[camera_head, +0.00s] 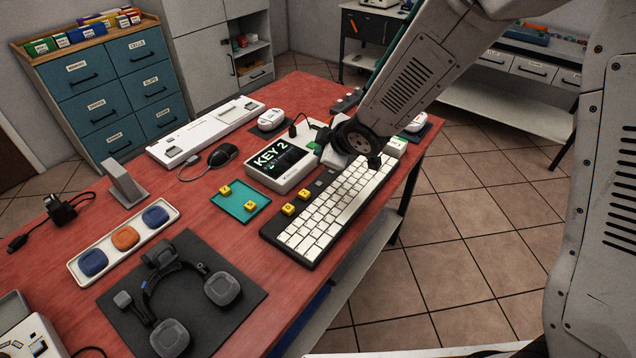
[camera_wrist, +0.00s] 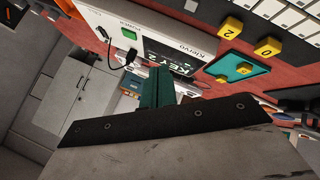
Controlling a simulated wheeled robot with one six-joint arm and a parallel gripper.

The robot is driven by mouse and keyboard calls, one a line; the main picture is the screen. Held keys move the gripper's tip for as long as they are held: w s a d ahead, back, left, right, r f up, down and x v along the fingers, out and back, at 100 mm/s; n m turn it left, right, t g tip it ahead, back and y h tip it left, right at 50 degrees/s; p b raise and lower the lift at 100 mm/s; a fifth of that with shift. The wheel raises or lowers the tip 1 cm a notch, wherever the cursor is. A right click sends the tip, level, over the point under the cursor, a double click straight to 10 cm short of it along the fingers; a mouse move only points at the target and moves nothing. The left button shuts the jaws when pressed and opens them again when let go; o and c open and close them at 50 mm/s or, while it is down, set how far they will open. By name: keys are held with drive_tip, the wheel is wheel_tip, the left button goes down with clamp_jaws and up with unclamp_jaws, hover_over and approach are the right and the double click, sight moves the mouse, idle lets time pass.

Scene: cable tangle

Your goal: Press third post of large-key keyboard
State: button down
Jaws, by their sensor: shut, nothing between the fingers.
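The black keyboard with white keys (camera_head: 328,209) lies along the right side of the red table. Two yellow keycaps (camera_head: 296,202) sit in a row along its left edge, and small dark spots behind them are too small to read as posts. The keyboard and yellow keycaps marked 2 (camera_wrist: 230,28) and 0 (camera_wrist: 267,47) also show in the wrist view. My gripper (camera_wrist: 157,88) is shut and empty, its teal fingers in front of the white device (camera_wrist: 125,30).
The white device (camera_head: 281,172) reads KEY 2 and stands left of the keyboard. A teal tray (camera_head: 241,205) holds two yellow keycaps.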

sight(322, 187)
drive_tip(key=shift+f, duration=3.95)
drive_tip(key=shift+f, duration=0.15)
drive_tip(key=shift+f, duration=0.25)
drive_tip(key=shift+f, duration=0.35)
drive_tip(key=shift+r, duration=0.15)
drive_tip(key=shift+s+r, duration=0.1)
drive_tip(key=shift+r, duration=0.55)
drive_tip(key=shift+r, duration=2.5)
